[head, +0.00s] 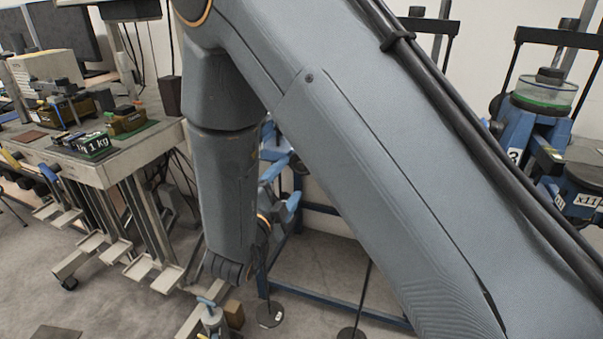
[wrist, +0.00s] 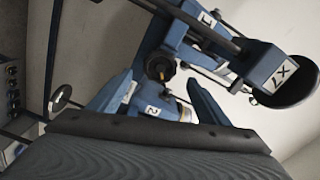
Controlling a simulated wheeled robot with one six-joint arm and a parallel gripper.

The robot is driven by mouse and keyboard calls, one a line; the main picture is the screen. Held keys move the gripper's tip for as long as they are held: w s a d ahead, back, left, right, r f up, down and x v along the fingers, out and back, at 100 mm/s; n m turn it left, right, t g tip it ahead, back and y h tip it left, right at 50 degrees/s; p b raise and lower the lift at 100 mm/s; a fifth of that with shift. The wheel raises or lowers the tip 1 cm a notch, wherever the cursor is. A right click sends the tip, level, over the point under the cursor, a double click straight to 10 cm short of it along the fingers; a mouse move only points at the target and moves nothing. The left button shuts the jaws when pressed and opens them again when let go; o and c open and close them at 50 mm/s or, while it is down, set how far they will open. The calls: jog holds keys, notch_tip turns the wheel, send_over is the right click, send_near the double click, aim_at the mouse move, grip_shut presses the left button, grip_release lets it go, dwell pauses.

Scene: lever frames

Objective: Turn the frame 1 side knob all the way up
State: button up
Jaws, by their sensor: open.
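In the wrist view, a dark round knob (wrist: 160,65) with a yellowish ring sits on a blue lever frame (wrist: 175,45). A tag reading 1 is on the upper part of this frame. My gripper (wrist: 158,85) is open, with one blue finger to the lower left of the knob and the other to its lower right. The knob shows beyond the gap between the fingers; I cannot tell whether they touch it.
In the wrist view, a blue part tagged x7 (wrist: 268,68) ends in a dark disc at right. A part tagged 2 (wrist: 152,110) lies between the fingers. In the head view, a blue frame tagged 3 (head: 518,130) stands right, and a bench (head: 105,170) with weights stands left.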

aim_at(300, 165)
jog(key=b+x, duration=0.2)
jog(key=x, duration=0.7)
jog(key=shift+w+d, duration=0.1)
jog(key=shift+w, duration=0.1)
jog(key=c, duration=1.4)
jog(key=shift+w, duration=0.15)
jog(key=m+b, duration=0.4)
jog(key=m, duration=0.1)
jog(key=shift+w+b, duration=0.1)
jog(key=shift+b, duration=0.2)
jog(key=o, duration=1.4)
jog(key=shift+w+d, duration=0.1)
jog(key=shift+d, duration=0.1)
jog(key=shift+a, duration=0.15)
